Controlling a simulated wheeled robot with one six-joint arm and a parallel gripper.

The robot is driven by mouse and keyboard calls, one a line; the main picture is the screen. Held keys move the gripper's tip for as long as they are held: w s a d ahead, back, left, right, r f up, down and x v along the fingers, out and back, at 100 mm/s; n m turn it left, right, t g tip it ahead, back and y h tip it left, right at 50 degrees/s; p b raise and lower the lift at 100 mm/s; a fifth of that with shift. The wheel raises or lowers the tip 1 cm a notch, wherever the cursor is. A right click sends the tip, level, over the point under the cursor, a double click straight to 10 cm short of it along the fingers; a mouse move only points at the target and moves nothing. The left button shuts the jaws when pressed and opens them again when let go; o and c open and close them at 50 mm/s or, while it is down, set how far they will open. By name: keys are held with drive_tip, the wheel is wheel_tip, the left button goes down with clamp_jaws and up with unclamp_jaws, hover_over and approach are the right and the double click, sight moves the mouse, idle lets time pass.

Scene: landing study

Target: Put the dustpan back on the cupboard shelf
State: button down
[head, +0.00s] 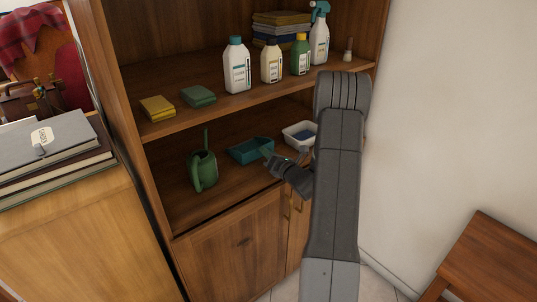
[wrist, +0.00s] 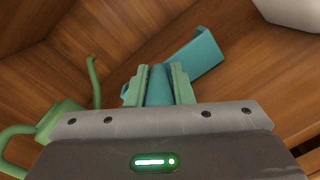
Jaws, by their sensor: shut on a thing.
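The teal dustpan (head: 250,150) is at the lower open shelf of the cupboard (head: 180,212), between a green watering can and a white tub. My gripper (head: 270,158) reaches in from the right and is shut on the dustpan's handle. In the wrist view, the green fingers (wrist: 159,85) close on the teal handle, and the dustpan's pan (wrist: 205,58) extends up and right beyond them. I cannot tell whether the pan touches the shelf board.
The green watering can (head: 203,170) stands left of the dustpan. The white tub (head: 300,134) is close on its right. The upper shelf (head: 190,118) above holds sponges, bottles and books. A wooden stool (head: 490,262) stands at lower right.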

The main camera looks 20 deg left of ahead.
drive_tip(key=shift+f, duration=0.1)
drive_tip(key=shift+f+b, duration=0.25)
drive_tip(key=shift+b, duration=0.05)
drive_tip(key=c, duration=1.3)
unclamp_jaws()
drive_tip(key=shift+r, duration=0.1)
drive_tip(key=shift+r+p, duration=0.25)
drive_tip(key=shift+p, duration=0.15)
drive_tip(key=b+v, duration=0.1)
drive_tip(key=v, duration=1.1)
drive_tip(key=shift+f, duration=0.1)
